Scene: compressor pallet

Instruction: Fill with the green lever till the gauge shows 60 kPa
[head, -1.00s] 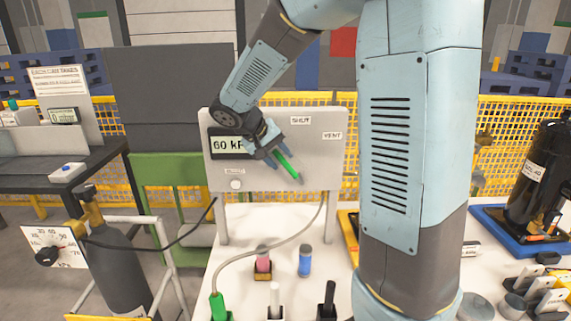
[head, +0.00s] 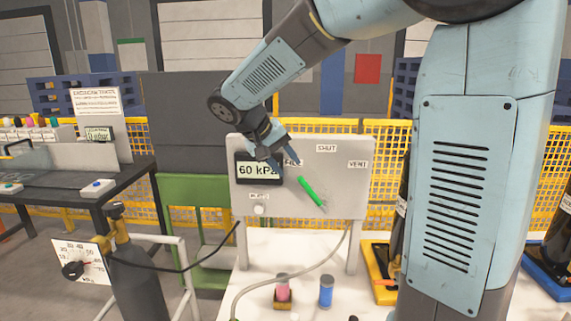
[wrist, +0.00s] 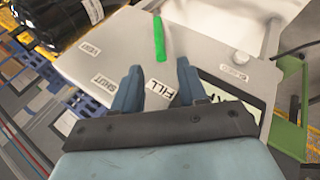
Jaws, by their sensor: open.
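The green lever (head: 312,192) is on the front of a grey panel (head: 345,195), slanting from upper left to lower right. The digital gauge (head: 258,170) at the panel's left reads 60 kPa, its right edge partly covered. The FILL label (head: 293,162) is partly hidden by my gripper; SHUT (head: 326,148) and VENT (head: 357,164) are clear. My gripper (head: 287,158) is open and empty, above and left of the lever. In the wrist view the lever (wrist: 159,40) lies beyond the spread fingertips (wrist: 158,70), apart from them.
A gas cylinder (head: 135,275) with a kPa dial plate (head: 80,262) stands at the lower left. A hose (head: 290,270) crosses the white table below the panel. Yellow mesh fencing is behind.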

